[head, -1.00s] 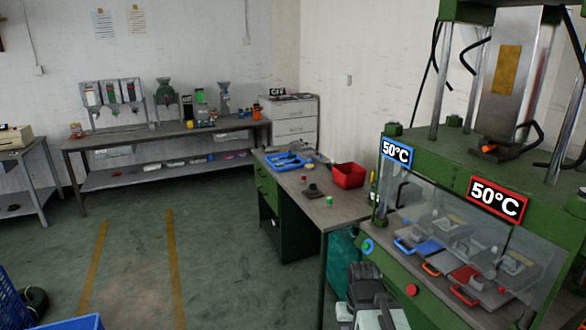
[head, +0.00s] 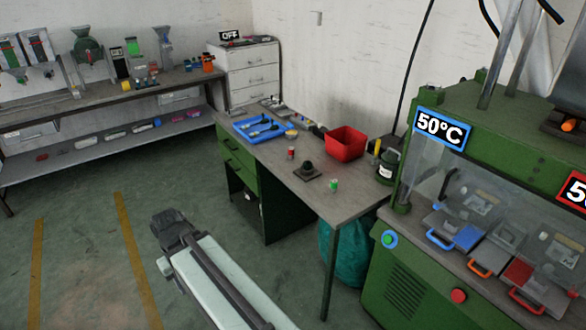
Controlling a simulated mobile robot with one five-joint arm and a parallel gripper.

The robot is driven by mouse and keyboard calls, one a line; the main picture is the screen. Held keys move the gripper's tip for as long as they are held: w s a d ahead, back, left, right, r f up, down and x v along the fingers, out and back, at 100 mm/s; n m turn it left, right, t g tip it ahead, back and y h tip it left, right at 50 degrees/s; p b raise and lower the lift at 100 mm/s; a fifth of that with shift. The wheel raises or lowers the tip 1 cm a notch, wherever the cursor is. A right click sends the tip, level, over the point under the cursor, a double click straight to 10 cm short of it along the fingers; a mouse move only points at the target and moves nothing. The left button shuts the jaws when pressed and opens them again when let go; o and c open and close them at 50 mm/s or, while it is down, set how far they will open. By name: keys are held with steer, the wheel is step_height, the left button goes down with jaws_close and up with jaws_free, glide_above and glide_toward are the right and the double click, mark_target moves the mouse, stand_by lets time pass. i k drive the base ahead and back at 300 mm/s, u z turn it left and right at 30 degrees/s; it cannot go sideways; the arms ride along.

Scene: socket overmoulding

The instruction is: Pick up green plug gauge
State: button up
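A small green-topped piece, which looks like the green plug gauge (head: 333,186), stands near the front right edge of the grey workbench (head: 350,205). My gripper (head: 170,220) is over the floor to the left of the workbench, well apart from the green piece. My pale arm runs down to the bottom edge of the picture. The gripper is dark and small here, and its fingers cannot be made out clearly. I see nothing held in it.
Near the green piece stand a dark knob on a square base (head: 307,171), a small red piece (head: 291,153), a red bin (head: 345,144) and a dark canister (head: 387,168). A blue tray (head: 259,129) lies further back. The green press (head: 420,260) closes off the right side. The floor at left is clear.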

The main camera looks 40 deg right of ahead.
mark_target(333, 185)
steer(key=z, duration=0.2)
steer(key=i, duration=1.7)
steer(key=z, duration=0.6)
steer(key=k, duration=0.85)
steer(key=z, duration=0.15)
steer(key=i, duration=0.9)
steer(key=u, duration=0.1)
